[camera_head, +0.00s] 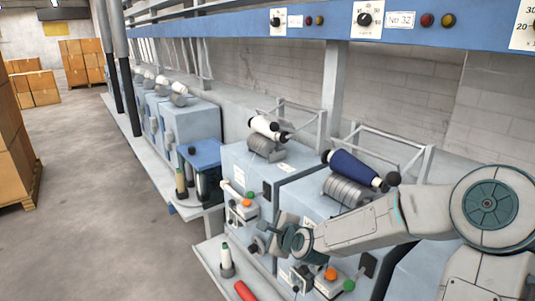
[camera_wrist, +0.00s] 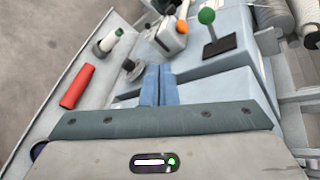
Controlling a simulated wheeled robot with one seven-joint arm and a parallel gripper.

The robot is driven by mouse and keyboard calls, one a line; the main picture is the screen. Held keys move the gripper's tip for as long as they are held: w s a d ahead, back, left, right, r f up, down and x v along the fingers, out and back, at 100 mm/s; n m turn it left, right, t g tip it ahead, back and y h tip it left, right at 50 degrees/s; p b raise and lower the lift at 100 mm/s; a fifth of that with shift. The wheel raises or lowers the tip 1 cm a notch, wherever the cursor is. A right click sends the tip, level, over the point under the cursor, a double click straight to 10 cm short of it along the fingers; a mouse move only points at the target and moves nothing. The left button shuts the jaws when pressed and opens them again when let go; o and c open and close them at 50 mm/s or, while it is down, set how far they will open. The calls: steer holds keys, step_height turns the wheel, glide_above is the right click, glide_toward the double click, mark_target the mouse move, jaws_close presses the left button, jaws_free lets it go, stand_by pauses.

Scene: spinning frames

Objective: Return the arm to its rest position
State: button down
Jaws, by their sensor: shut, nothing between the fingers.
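My arm (camera_head: 375,220) reaches from the right edge of the head view toward the middle, in front of the spinning units. My gripper (camera_head: 272,238) is at its left end, close to the front of a machine unit; its fingertips are hard to make out there. In the wrist view my gripper (camera_wrist: 157,72) shows two blue-grey fingers side by side, shut, with nothing between them. I cannot tell whether the fingers touch the machine.
A blue bobbin (camera_head: 353,167) and a white bobbin (camera_head: 267,128) sit on the units. A white bobbin on a peg (camera_head: 226,259) and a red tube (camera_head: 245,291) are on the front ledge. A blue beam (camera_head: 230,24) runs overhead. The aisle floor (camera_head: 105,220) is clear.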

steer(key=s+d+f+n+g+h+p, duration=0.15)
steer(key=s+d+n+g+h, duration=0.3)
steer(key=s+n, duration=0.6)
steer(key=s+d+r+n+g, duration=0.2)
steer(key=s+d+r+n, duration=0.2)
steer(key=s, duration=0.5)
steer(key=s+d+r+n+g+h, duration=0.1)
steer(key=s+d+r+n, duration=0.3)
steer(key=s, duration=0.6)
steer(key=shift+s+d+r+n+g+p, duration=0.15)
steer(key=shift+d+r+n+g+p, duration=0.2)
steer(key=shift+d+r+g+p, duration=0.25)
steer(key=shift+d+f+h, duration=0.1)
steer(key=shift+f+h, duration=0.1)
steer(key=shift+h, duration=0.05)
